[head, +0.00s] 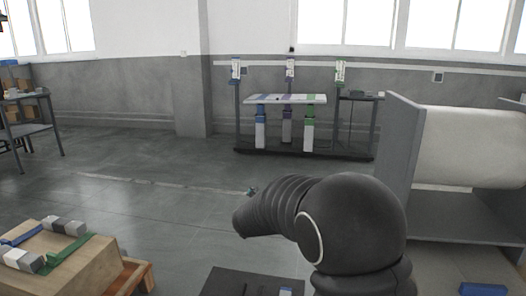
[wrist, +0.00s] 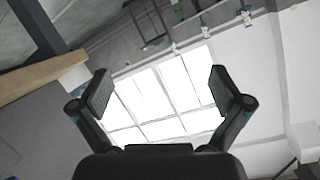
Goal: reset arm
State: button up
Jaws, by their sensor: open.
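My gripper (wrist: 160,92) shows in the wrist view with its two black fingers spread wide apart. It is open, with nothing between the fingers. Behind it the wrist view shows bright windows (wrist: 150,97) and wall, tilted. In the head view my dark, ribbed arm (head: 352,225) is bent at the lower middle and reaches left. The gripper itself is largely hidden behind the arm there.
A lift column station (head: 285,99) with blue, grey and green columns stands at the far wall. A large roll (head: 468,148) in a grey frame stands at right. The middle floor is clear.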

jog(key=s+a+f+n+g+y, duration=0.1)
jog(key=s+a+n+g+y, duration=0.2)
jog(key=s, duration=0.7)
jog(key=s+a+f+n+g+y, duration=0.1)
jog(key=s+n+g+y, duration=0.35)
jog(key=s, duration=0.45)
jog(key=s+d+r+h, duration=0.1)
jog(key=s+d+h, duration=0.1)
jog(key=s+d, duration=0.6)
jog(key=s+d+r+h, duration=0.1)
jog(key=s+d, duration=0.8)
jog(key=s, duration=0.9)
jog(key=shift+d+r+g+h, duration=0.25)
jog(key=shift+r+g+h, duration=0.15)
jog(key=shift+r, duration=0.4)
